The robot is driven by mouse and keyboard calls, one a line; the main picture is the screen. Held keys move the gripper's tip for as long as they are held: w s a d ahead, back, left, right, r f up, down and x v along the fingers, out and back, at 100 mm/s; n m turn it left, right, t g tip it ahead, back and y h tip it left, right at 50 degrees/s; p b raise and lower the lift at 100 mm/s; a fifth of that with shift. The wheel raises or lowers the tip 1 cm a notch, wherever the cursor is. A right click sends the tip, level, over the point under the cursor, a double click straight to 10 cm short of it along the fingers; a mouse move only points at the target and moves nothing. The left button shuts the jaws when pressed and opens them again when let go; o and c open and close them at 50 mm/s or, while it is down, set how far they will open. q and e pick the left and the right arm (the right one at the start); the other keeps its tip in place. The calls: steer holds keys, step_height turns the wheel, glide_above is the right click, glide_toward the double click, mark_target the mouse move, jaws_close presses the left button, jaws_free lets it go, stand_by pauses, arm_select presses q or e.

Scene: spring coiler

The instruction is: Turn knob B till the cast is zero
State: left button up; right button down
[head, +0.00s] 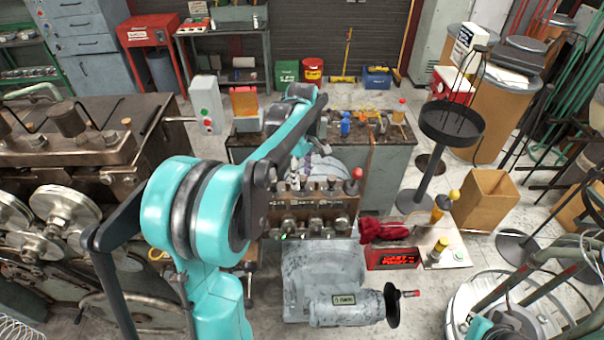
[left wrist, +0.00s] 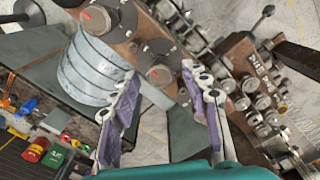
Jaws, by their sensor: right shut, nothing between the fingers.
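Two round grey knobs with red marks show on a brown plate in the left wrist view: one near the top (left wrist: 99,19) and one in the middle (left wrist: 158,73). I cannot read which is knob B. My left gripper (left wrist: 161,78) is open, its purple-padded fingers either side of the middle knob. Contact cannot be told. In the head view my left gripper (head: 318,165) is partly hidden behind my teal arm, at the coiler's brown head (head: 315,208). A red-lit display (head: 393,259) has text too small to read surely. My right gripper (head: 514,322) is low at the right edge, shut and empty.
A grey casting with a black handwheel (head: 392,305) stands in front of the coiler. A red cloth (head: 383,229) lies behind the display. A black round tray on a stand (head: 452,123) and a cardboard box (head: 485,197) stand to the right. A large machine (head: 70,150) fills the left.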

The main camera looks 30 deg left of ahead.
mark_target(302, 177)
arm_select(q)
step_height(302, 177, up, 12)
stand_by(0.5)
stand_by(0.4)
steer(key=s+d+f+m+t+b, duration=0.2)
steer(key=s+d+f+m+b, duration=0.3)
steer(key=f, duration=0.6)
steer(key=s+d+f+m+t+b, duration=0.2)
steer(key=s+d+f+m+b, duration=0.3)
steer(key=f, duration=0.6)
steer(key=s+d+f+m+t+b, duration=0.3)
steer(key=s+d+f+m+b, duration=0.2)
steer(key=f+b, duration=0.5)
steer(key=s+m, duration=0.2)
steer(key=s, duration=0.1)
steer(key=shift+f+m+b, duration=0.3)
steer(key=shift+f+b, duration=0.05)
steer(key=shift+f, duration=0.05)
